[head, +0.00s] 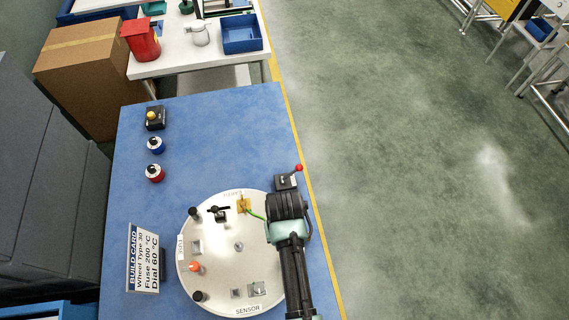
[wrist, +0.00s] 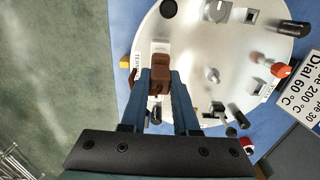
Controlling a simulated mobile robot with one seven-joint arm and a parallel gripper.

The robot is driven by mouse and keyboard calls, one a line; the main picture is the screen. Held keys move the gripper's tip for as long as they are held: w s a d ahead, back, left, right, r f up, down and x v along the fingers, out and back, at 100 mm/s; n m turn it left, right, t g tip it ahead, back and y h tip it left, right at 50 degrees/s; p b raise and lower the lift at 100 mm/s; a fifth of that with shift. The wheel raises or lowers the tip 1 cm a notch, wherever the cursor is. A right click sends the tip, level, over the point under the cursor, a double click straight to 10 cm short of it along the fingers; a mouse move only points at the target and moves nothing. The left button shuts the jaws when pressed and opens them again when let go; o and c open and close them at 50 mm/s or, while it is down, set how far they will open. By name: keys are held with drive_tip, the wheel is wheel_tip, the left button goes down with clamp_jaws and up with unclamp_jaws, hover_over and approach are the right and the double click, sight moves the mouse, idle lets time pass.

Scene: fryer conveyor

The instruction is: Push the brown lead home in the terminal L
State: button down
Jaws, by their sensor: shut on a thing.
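My gripper (wrist: 165,76) is shut on the brown lead (wrist: 158,80), whose brown block shows between the dark blue fingers in the wrist view. A pale block (wrist: 160,47) lies just ahead of the brown piece at the rim of the round silver plate (wrist: 200,50). No L marking can be read, and I cannot tell whether the brown piece sits in the block or only touches it. In the head view my gripper (head: 284,205) is over the right rim of the plate (head: 222,262) and hides the brown lead.
A yellow block (head: 243,204) with a green wire is left of my gripper. A box with a red-knobbed lever (head: 287,182) stands close behind it. The plate also carries a black lever (head: 217,212), an orange knob (head: 194,267) and black posts. A build card (head: 143,259) stands left.

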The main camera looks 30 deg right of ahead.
drive_tip(key=shift+f+b, duration=0.4)
drive_tip(key=shift+f, duration=0.25)
drive_tip(key=c, duration=0.6)
unclamp_jaws()
drive_tip(key=shift+r, duration=0.1)
drive_tip(key=shift+r+p, duration=3)
drive_tip(key=shift+p, duration=0.35)
wheel_tip(320, 180, up, 13)
drive_tip(key=shift+f+b, duration=0.1)
drive_tip(key=shift+b, duration=0.55)
